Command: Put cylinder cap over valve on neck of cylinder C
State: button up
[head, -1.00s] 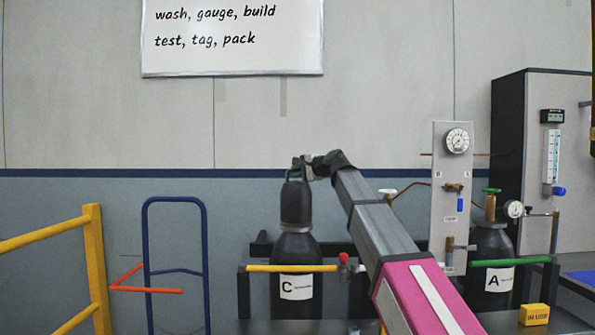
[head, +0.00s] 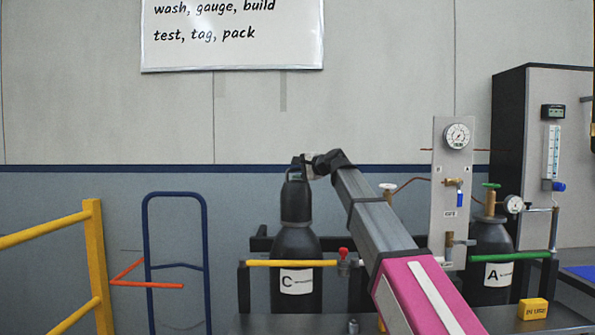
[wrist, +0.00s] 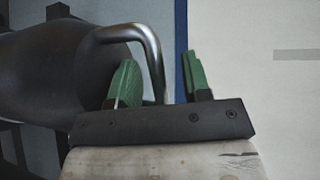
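The dark cylinder cap (head: 296,200) sits upright on top of cylinder C (head: 296,250), over its neck; the valve is hidden. The cap's metal loop handle (head: 295,174) stands at its top. My gripper (head: 300,160) is at the handle, above the cap. In the wrist view, the green fingers of my gripper (wrist: 160,85) are apart, with the bent handle (wrist: 153,55) between them and clear space toward the right finger. The dark cap (wrist: 50,65) fills the left of that view.
Cylinder A (head: 492,245) stands at the right beside a gauge panel (head: 450,225). A yellow bar (head: 290,263) with a red knob crosses in front of cylinder C. A blue hand truck (head: 146,250) and yellow railing (head: 97,260) stand at the left.

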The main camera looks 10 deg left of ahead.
jog(key=v, duration=1)
jog(key=shift+s+d, duration=0.2)
jog(key=shift+d, duration=0.15)
